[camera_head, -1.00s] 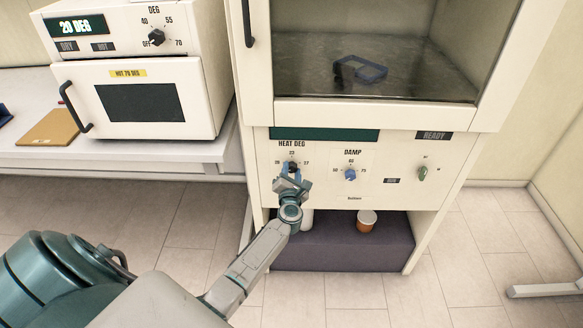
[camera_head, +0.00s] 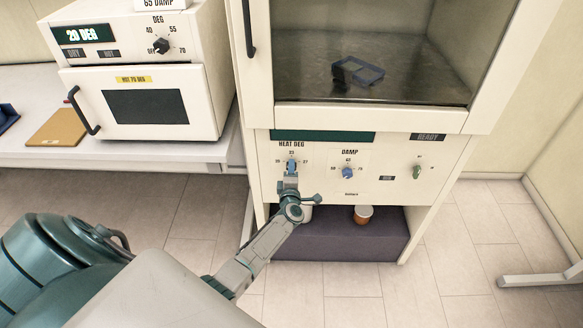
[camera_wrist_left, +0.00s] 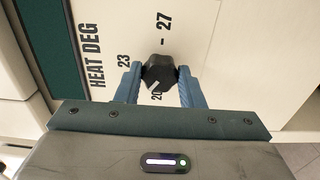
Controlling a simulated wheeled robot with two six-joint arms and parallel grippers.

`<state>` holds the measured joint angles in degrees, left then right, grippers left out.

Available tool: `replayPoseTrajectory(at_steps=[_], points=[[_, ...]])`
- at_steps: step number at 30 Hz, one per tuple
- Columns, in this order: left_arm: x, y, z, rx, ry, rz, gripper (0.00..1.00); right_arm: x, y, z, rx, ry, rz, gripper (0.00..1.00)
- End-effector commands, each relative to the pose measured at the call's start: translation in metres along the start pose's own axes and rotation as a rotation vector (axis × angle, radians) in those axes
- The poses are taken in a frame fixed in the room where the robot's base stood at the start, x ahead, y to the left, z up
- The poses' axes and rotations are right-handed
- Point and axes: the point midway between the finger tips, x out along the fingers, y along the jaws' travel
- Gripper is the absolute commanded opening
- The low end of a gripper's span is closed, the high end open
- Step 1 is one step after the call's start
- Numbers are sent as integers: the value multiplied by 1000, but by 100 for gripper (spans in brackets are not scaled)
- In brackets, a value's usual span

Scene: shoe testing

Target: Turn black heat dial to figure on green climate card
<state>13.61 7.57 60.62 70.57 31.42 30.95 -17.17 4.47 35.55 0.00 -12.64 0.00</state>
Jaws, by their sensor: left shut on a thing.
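The black heat dial (camera_wrist_left: 158,72) sits on the cabinet's front panel under the HEAT DEG label, with marks 20, 23 and 27 around it. My left gripper (camera_wrist_left: 160,85) is shut on it, one blue finger on each side. The dial's white pointer line aims between 20 and 23, nearer 20. In the head view my left gripper (camera_head: 291,168) covers most of the dial. A white card reading 65 DAMP (camera_head: 160,4) stands on the oven, its top cut off by the frame. No green card can be made out. My right gripper is not in view.
The oven (camera_head: 150,100) is on the left bench.

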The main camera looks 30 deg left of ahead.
Motion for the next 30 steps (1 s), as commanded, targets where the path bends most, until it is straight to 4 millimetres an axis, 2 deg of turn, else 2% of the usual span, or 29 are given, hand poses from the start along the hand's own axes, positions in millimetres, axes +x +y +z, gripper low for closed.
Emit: replayPoseTrajectory(at_steps=[12, 28, 29, 30], points=[[0, -1, 0, 178, -1, -2, 12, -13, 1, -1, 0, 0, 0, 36], [0, -1, 0, 198, 0, -2, 12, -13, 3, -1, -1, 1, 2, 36], [0, -1, 0, 198, 0, -2, 39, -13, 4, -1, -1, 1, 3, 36], [0, -1, 0, 198, 0, -2, 47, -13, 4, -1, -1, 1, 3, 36]])
